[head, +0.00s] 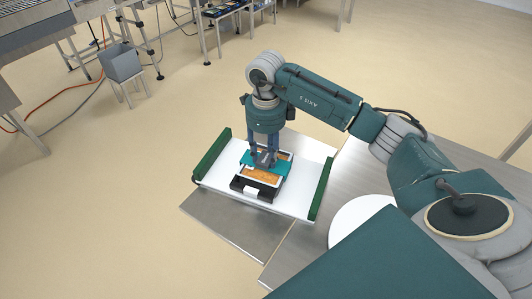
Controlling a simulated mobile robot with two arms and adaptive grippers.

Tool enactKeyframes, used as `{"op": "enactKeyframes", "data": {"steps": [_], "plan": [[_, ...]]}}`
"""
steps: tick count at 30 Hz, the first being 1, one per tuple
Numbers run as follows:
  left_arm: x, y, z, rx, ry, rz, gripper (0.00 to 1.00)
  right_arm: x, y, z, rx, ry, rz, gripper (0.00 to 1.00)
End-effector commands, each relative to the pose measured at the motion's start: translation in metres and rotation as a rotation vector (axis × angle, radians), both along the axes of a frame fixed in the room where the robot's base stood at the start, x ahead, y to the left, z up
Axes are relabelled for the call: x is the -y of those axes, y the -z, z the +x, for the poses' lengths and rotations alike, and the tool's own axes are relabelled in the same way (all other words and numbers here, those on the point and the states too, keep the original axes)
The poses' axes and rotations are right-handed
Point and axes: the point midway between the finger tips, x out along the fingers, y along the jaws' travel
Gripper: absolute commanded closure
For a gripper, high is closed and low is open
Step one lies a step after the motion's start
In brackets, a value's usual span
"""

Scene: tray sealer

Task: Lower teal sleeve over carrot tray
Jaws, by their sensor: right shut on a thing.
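The carrot tray (258,186) is a black tray with orange contents. It sits on a white board with green side rails. My right gripper (265,160) points down from above and is shut on the sleeve. Its fingers hide part of the sleeve, so I cannot tell whether the sleeve touches the tray all round. My left gripper is out of the picture.
The white board (298,200) has green rails at its left (212,154) and right (320,190) ends. It rests on a grey metal table (222,222). A white round disc (350,218) lies at the right. A grey bin (121,62) stands on a stool at the back left.

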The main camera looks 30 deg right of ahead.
Motion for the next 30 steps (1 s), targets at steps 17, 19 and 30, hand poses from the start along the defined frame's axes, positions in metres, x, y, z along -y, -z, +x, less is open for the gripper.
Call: {"op": "enactKeyframes", "data": {"steps": [17, 19, 30], "plan": [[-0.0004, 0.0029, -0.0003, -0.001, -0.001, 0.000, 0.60, 0.0000, 0.0020, 0.0000, 0.000, 0.000, 0.000, 0.46], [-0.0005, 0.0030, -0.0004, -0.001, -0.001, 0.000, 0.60, 0.0001, 0.0020, -0.0001, 0.000, 0.000, 0.000, 0.42], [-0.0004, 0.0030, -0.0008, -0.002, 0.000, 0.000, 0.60, 0.0001, 0.0021, -0.0002, 0.000, 0.000, 0.000, 0.54]]}}
